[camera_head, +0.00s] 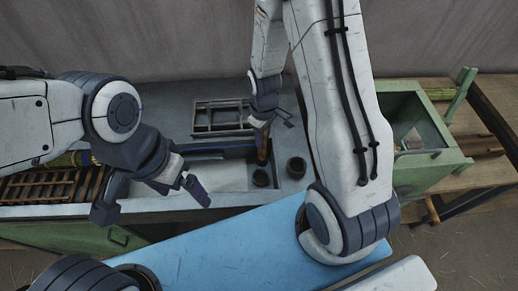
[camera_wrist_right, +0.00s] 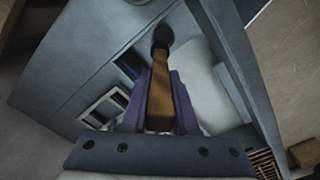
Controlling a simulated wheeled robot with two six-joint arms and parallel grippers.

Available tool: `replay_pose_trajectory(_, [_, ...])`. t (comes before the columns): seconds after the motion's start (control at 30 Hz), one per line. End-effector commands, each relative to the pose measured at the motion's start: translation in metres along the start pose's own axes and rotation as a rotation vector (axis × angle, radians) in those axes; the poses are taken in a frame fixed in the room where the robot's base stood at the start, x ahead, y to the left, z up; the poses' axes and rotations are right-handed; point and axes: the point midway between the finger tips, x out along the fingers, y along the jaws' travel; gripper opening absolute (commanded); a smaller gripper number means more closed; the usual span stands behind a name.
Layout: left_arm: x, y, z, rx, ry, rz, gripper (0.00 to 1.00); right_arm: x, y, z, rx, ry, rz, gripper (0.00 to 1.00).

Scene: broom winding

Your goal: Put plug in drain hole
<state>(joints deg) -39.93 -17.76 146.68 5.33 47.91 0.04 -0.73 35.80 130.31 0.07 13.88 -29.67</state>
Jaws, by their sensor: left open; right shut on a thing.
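My right gripper (camera_head: 266,122) is shut on a brown wooden plug handle (camera_head: 264,148), above the grey sink unit (camera_head: 168,104). I cannot make out the drain hole for certain. My left gripper (camera_head: 152,200) is open and empty over the front left of the unit.
A dark cup-like piece (camera_head: 296,167) stands right of the handle. A grey rack (camera_head: 221,117) lies behind the basin. A wooden slatted rack (camera_head: 50,186) is at the left. A green open box (camera_head: 412,130) stands at the right. A blue panel (camera_head: 215,255) spans the front.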

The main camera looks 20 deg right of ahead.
Motion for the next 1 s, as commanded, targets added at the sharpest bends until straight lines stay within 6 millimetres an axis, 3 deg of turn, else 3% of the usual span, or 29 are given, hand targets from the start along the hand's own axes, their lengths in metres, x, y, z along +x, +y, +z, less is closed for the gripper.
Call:
replay_pose_trajectory(0.03, [0.02, -0.002, 0.001, 0.0, 0.0, 0.0, 0.94, 0.018, -0.001, 0.0, -0.115, 0.001, 0.001, 0.0])
replay_pose_trajectory(0.1, [0.032, -0.002, 0.002, 0.001, 0.0, 0.0, 0.94, 0.027, -0.003, 0.0, -0.278, 0.002, 0.001, 0.0])
replay_pose_trajectory(0.3, [0.052, -0.004, 0.003, 0.001, 0.0, 0.0, 0.94, 0.043, -0.008, 0.0, -0.63, 0.001, 0.0, 0.0])
replay_pose_trajectory(0.4, [0.056, -0.004, 0.003, 0.001, 0.0, 0.0, 0.94, 0.046, -0.009, 0.0, -0.721, 0.001, 0.001, 0.0])
replay_pose_trajectory(0.67, [0.065, -0.005, 0.003, 0.001, 0.0, 0.0, 0.94, 0.055, -0.009, 0.0, -0.766, 0.0, 0.0, 0.0])
replay_pose_trajectory(1.0, [0.097, -0.007, 0.005, 0.001, 0.0, 0.0, 0.94, 0.09, -0.009, 0.0, -0.763, 0.001, 0.0, 0.0])
